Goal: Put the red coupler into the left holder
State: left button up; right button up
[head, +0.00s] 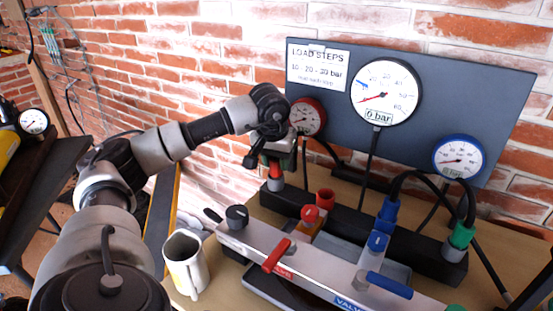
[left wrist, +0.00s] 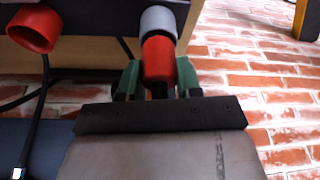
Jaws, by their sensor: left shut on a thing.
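My left gripper (head: 272,165) has green fingers and is shut on the red coupler (head: 275,171) above the left end of a black bar. The red coupler also shows in the left wrist view (left wrist: 158,62), between the green fingers. It is in line with a grey cylindrical fitting (head: 275,185) on the bar and appears to meet it; I cannot tell whether it is seated. The fitting also shows in the left wrist view (left wrist: 158,20). An open red cup-like holder (head: 325,198) stands to the right on the bar, empty as far as I see. My right gripper is not in view.
The black bar (head: 400,236) also carries a blue coupler (head: 388,210) and a green coupler (head: 461,236) with black hoses. In front are a valve rail with a red lever (head: 277,255) and blue lever (head: 388,285), and a mug (head: 186,264). A gauge panel (head: 450,105) stands behind.

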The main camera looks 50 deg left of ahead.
pick_arm(q)
jog(key=shift+f, duration=0.15)
dwell(0.3)
jog(key=o, duration=1.5)
jog(key=shift+r, duration=0.2)
